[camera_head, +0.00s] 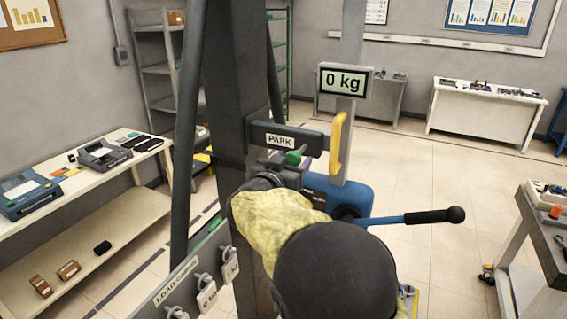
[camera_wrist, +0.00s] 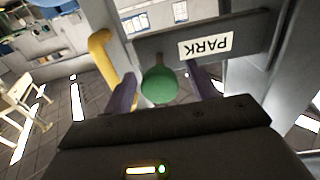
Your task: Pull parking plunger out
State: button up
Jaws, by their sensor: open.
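The parking plunger has a green round knob (camera_head: 293,157) under a dark bar with a PARK label (camera_head: 280,141). In the wrist view the green knob (camera_wrist: 160,86) sits between the two fingers of my gripper (camera_wrist: 158,90), and the PARK label (camera_wrist: 205,46) appears upside down behind it. My gripper is open, with a gap visible on the right side of the knob; contact on the left side is hard to tell. In the head view my gripper is mostly hidden behind my arm.
A yellow handle (camera_head: 339,145) stands right of the PARK bar, and a blue lever with a black grip (camera_head: 433,216) sticks out to the right. A 0 kg display (camera_head: 345,82) is above. White padlock-like tags (camera_head: 207,297) hang on the LOAD board below left. A grey column (camera_head: 240,80) stands behind.

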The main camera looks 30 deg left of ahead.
jog(key=shift+s+f, duration=0.1)
jog(key=shift+s, duration=0.3)
jog(key=s+b, duration=0.5)
jog(key=s, duration=1.1)
jog(key=shift+s+b, duration=0.3)
jog(key=shift+s, duration=0.1)
